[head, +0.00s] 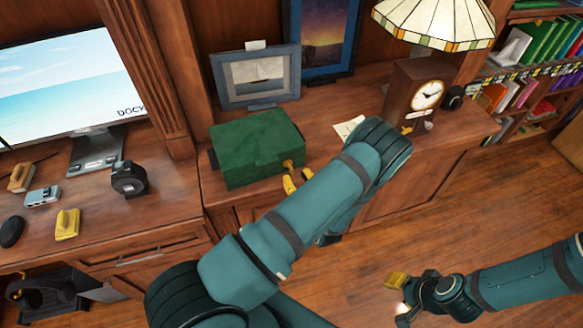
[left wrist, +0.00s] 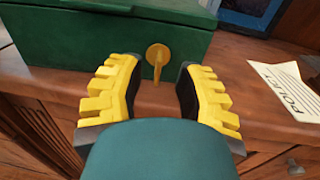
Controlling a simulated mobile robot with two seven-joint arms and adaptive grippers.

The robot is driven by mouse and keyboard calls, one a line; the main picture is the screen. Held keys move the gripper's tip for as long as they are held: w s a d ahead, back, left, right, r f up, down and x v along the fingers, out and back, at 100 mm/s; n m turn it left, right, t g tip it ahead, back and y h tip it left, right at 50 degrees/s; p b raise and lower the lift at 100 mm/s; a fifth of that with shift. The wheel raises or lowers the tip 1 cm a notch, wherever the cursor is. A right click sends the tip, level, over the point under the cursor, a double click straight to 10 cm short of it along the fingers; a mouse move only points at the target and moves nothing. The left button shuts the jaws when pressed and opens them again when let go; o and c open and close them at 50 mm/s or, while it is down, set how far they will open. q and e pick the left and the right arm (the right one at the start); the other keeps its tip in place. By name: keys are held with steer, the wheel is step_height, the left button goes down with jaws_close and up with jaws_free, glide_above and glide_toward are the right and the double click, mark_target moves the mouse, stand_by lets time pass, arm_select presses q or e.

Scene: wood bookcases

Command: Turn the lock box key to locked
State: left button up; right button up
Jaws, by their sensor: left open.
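The green lock box (head: 257,147) sits on the wooden cabinet top, its lid closed. A brass-coloured key (head: 288,163) sticks out of its front face; in the left wrist view the key (left wrist: 157,57) shows a round head with a shaft pointing down. My left gripper (head: 297,181) is open in front of the box. In the left wrist view its yellow fingers (left wrist: 158,75) stand on either side of the key, apart from it. My right gripper (head: 398,292) is low at the right over the floor, away from the box; its jaw state is unclear.
A picture frame (head: 258,77) stands behind the box. A paper (head: 349,127) lies to its right, with a clock (head: 413,95) and a lamp (head: 436,22) beyond. A monitor (head: 73,88) and small desk items are at left. The floor at right is clear.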

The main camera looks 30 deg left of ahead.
mark_target(292, 168)
arm_select(q)
steer(key=shift+x, duration=2.1)
jaws_close()
